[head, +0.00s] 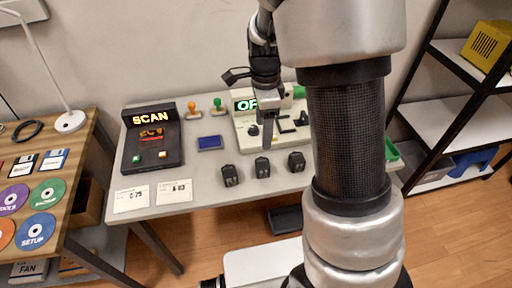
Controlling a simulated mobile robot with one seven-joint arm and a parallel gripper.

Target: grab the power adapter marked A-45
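Three black power adapters stand in a row near the front edge of the grey table: a left one (230,176), a middle one (262,167) and a right one (296,161). Any markings on them are too small to read, so I cannot tell which is A-45. My gripper (268,146) points down above the table, behind the row and near the middle adapter in the picture. It appears apart from the adapters. I see its fingers edge-on and cannot tell whether they are open.
A black SCAN device (152,146) stands at the left of the grey table (200,182). Two white cards (131,199) (174,191) lie in front, print barely legible. A beige device (250,138) with a lit display stands behind my gripper. A blue pad (210,143) lies between.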

